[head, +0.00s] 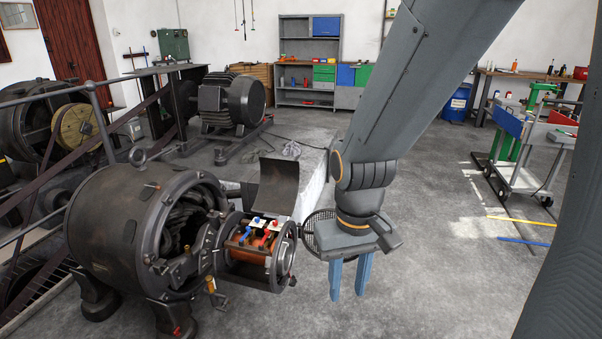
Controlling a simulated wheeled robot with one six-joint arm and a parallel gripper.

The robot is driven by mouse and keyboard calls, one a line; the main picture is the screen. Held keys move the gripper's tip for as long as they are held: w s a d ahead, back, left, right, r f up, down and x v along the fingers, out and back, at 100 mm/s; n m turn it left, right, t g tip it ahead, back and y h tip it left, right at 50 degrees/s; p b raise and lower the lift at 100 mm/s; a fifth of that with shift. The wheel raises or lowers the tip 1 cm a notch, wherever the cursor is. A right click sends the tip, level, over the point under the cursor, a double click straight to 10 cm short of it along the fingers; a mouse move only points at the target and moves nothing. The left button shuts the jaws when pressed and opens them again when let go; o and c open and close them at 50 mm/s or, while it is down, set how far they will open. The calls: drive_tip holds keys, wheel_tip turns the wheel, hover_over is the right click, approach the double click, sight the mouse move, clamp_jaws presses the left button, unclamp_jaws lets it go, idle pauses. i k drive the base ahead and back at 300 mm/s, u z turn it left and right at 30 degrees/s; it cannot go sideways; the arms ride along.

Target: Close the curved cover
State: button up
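The curved cover (278,186) is a dark, bent metal plate. It stands raised and open at the back of the commutator housing (258,252), at the right end of a dark round dynamo (118,225). Under it, copper-coloured windings and red and blue terminals are exposed. My gripper (349,284) is to the right of the housing and points down. Its two blue fingers are apart with nothing between them. It does not appear to touch the cover. The cover's hinge is hard to make out.
A round mesh guard (318,232) shows behind my gripper, partly hidden. A railing (98,112) and belts are on the left. A motor (232,100) stands on a raised concrete plinth behind. A tool cart (530,150) is at the right. The floor (430,260) right of my gripper is clear.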

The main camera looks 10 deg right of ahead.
sight(277, 193)
drive_tip(key=z, duration=1.2)
drive_tip(key=i, duration=5.3)
drive_tip(key=u, duration=4.25)
drive_tip(key=i, duration=0.95)
drive_tip(key=z, duration=0.05)
